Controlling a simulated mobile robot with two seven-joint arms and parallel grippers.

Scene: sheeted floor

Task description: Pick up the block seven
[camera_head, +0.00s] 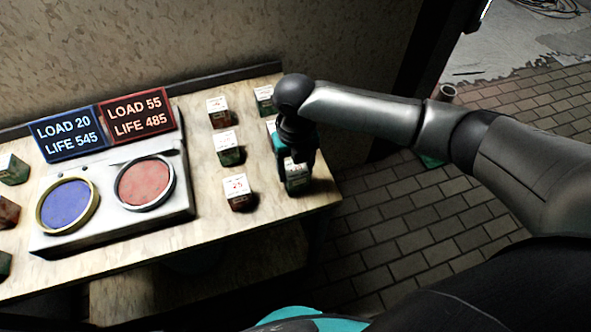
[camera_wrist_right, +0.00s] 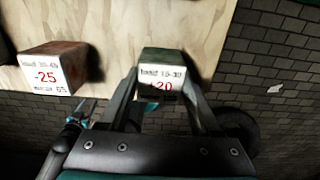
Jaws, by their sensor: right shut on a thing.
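My right gripper (camera_head: 296,155) is over the right end of the table, pointing down. It is shut on a dark green block (camera_head: 297,182) with a white label. In the right wrist view the same block (camera_wrist_right: 162,78) sits between the two fingers, and its label reads 20 in red. The label does not show whether this is block seven, and I cannot read a seven on any block. I cannot tell whether the held block still touches the table.
A reddish block (camera_head: 238,192) labelled -25 (camera_wrist_right: 52,70) stands just left of the gripper. Other blocks (camera_head: 228,148) stand behind it and at the table's left edge. A console with blue (camera_head: 67,205) and red (camera_head: 146,184) dishes fills the middle of the wooden table (camera_head: 110,255).

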